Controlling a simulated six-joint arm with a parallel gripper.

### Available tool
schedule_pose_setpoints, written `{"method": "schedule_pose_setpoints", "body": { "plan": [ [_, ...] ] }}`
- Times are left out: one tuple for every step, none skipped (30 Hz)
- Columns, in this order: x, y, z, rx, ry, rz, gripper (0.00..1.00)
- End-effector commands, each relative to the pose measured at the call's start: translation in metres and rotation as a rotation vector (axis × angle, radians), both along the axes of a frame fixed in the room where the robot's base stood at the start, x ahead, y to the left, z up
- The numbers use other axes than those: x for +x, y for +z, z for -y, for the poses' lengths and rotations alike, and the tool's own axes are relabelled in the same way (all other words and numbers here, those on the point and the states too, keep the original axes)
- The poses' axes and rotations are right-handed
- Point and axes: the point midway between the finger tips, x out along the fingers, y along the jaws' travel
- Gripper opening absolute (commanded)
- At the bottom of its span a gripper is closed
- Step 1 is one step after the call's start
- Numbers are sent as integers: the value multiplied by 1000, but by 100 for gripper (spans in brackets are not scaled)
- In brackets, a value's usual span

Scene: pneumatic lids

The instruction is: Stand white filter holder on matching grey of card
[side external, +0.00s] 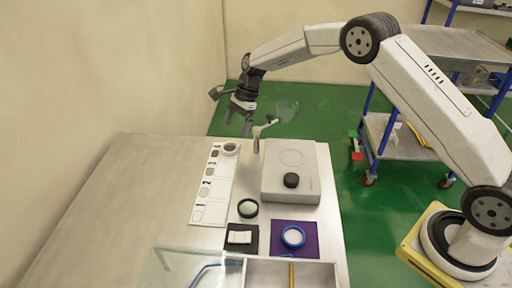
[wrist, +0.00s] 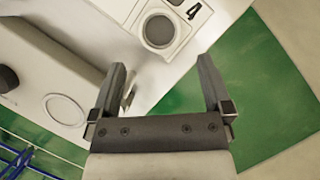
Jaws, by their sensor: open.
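The white filter holder (side external: 231,149), a pale ring around a grey disc, lies on the far end of the white card (side external: 204,213). It also shows in the wrist view (wrist: 160,31), beside the printed 4; whether it lies flat against the card I cannot tell. The card has a row of numbered boxes with grey patches; the grey under the holder is hidden. My gripper (side external: 239,126) is open and empty, raised above the table's far edge. In the wrist view its two fingers (wrist: 164,68) are apart, with the holder beyond them.
The table's left is clear.

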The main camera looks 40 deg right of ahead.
Motion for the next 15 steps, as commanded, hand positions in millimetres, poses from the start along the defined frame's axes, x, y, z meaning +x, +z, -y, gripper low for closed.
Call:
{"method": "schedule_pose_setpoints", "body": {
  "plan": [
    [0,9,4,0,-1,2,100],
    [0,14,6,0,-1,2,100],
    [1,20,9,-1,-1,3,100],
    [1,24,11,-1,-1,2,100],
    [0,28,12,-1,0,1,100],
    [0,33,14,-1,-1,2,100],
    [1,37,16,0,0,2,100],
    [0,40,17,0,1,1,100],
    [0,44,18,0,1,1,100],
    [0,46,19,0,1,1,100],
    [0,48,20,0,1,0,100],
    [0,50,21,0,1,0,100],
    [0,52,22,0,1,-1,100],
    [0,53,22,1,1,-1,100],
    [0,54,23,1,1,-1,100]
  ]
}}
